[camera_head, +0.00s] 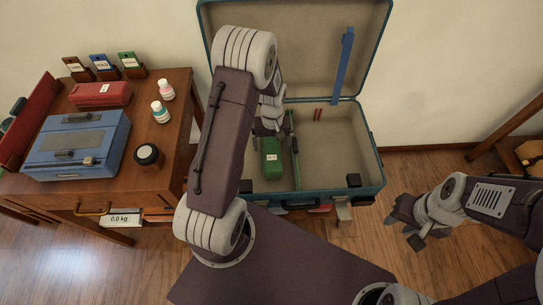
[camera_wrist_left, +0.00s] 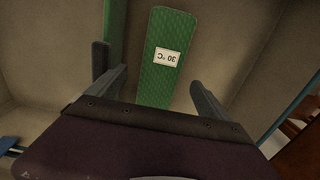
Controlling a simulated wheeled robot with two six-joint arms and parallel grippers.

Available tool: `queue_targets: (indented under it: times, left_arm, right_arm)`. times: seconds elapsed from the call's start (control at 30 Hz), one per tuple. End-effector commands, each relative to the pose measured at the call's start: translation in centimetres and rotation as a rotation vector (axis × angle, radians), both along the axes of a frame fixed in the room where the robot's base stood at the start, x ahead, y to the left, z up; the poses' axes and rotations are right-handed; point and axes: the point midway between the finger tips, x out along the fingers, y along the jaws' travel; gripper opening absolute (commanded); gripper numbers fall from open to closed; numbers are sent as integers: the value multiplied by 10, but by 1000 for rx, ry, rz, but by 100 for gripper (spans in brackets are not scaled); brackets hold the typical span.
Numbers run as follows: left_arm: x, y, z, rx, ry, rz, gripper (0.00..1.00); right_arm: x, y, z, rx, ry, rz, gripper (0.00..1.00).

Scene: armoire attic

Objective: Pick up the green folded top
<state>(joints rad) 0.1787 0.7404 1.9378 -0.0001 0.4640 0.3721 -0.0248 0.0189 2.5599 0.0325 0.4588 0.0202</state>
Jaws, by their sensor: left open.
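The green folded top (camera_head: 271,160) is a narrow green block with a white label, lying in the left part of the open suitcase (camera_head: 376,160). In the left wrist view the top (camera_wrist_left: 172,32) runs away from the gripper, and its label reads "30 °C" upside down. My left gripper (camera_head: 270,128) reaches down into the suitcase at the far end of the top. It also shows in the wrist view (camera_wrist_left: 158,88), open, its fingers either side of the top's line, with nothing held. My right gripper (camera_head: 405,228) is outside the suitcase to the right, fingers apart and empty.
A green divider (camera_head: 296,160) stands close to the right of the top. The suitcase's right compartment is mostly bare, and a blue strap (camera_head: 343,65) hangs from the lid. A wooden desk (camera_head: 115,185) with a blue case (camera_head: 78,145) and small bottles stands left.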

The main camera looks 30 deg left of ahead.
Motion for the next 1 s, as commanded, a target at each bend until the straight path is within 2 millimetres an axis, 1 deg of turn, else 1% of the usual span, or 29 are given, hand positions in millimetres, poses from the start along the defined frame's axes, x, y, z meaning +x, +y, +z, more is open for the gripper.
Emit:
queue_targets:
  times: [0.07, 0.13, 0.27, 0.33, 0.4, 0.57, 0.67, 0.7, 0.77, 0.8, 0.83, 1.0]
  left_arm:
    - [0, 0, -2, 0, 0, 0, 91]
    - [-1, 0, -11, 0, 2, 0, 91]
    - [-3, 1, -37, -1, 3, 0, 91]
    - [-3, 1, -48, -1, 1, 0, 91]
    - [-2, 1, -52, -1, 1, 0, 91]
    - [-2, 1, -50, 1, -1, -1, 91]
    - [-2, 1, -50, 1, -1, -1, 66]
    - [-2, 1, -50, 0, 0, -1, 55]
    - [-2, 1, -50, 0, 0, -1, 38]
    - [-2, 1, -50, 0, 0, -1, 27]
    - [-2, 1, -50, 0, 0, -1, 19]
    - [-2, 1, -50, 1, -1, -1, 19]
  right_arm:
    - [0, 0, -1, 0, 0, 0, 36]
    - [0, 0, -6, 0, 0, 0, 36]
    - [0, 0, -20, 0, 0, 0, 36]
    - [0, 0, -24, 0, 0, 0, 36]
    - [0, 0, -24, 0, 0, 0, 36]
    - [0, 0, -22, 0, 0, 0, 36]
    - [0, 0, -22, 0, 0, 0, 36]
    - [0, 0, -22, 0, 0, 0, 36]
    - [0, 0, -22, 0, 0, 0, 36]
    - [0, 0, -22, 0, 0, 0, 36]
    - [0, 0, -22, 0, 0, 0, 36]
    - [0, 0, -22, 0, 0, 0, 36]
